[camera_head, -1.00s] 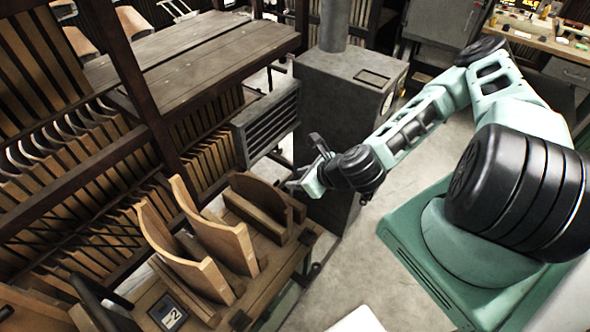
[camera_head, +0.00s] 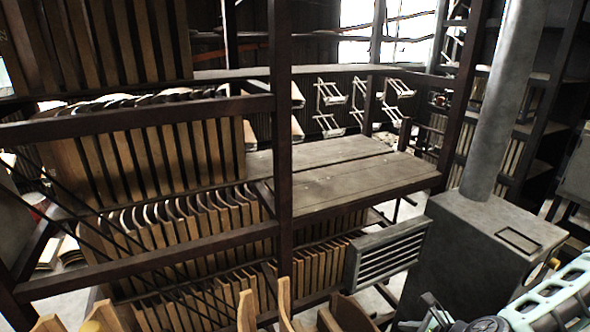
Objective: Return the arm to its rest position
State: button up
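My arm (camera_head: 552,298), pale green with dark joints, shows only in part at the lower right corner. My gripper (camera_head: 432,315) is at the bottom edge, right of centre, in front of the grey metal cabinet. It is small and partly cut off by the frame, so I cannot tell whether its fingers are open or shut. No held object shows at it. The rest of my arm is out of view.
A grey cabinet (camera_head: 470,250) with a flue pipe and a side louvre (camera_head: 387,254) stands behind my gripper. Curved wooden parts (camera_head: 247,312) rise at the bottom edge. Dark-framed racks (camera_head: 284,150) and a plank table (camera_head: 350,180) fill the left and middle. Wire hangers (camera_head: 331,93) hang behind.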

jog(key=s+a+r+n+g+h+b, duration=0.2)
jog(key=s+r+n, duration=0.6)
jog(key=n, duration=0.9)
jog(key=s+a+r+n+g+h+b, duration=0.2)
jog(key=s+a+r+n+g+b, duration=0.3)
jog(key=n, duration=1.2)
jog(key=s+a+r, duration=0.4)
jog(key=r, duration=0.1)
jog(key=shift+s+a+b, duration=0.2)
jog(key=shift+b, duration=0.2)
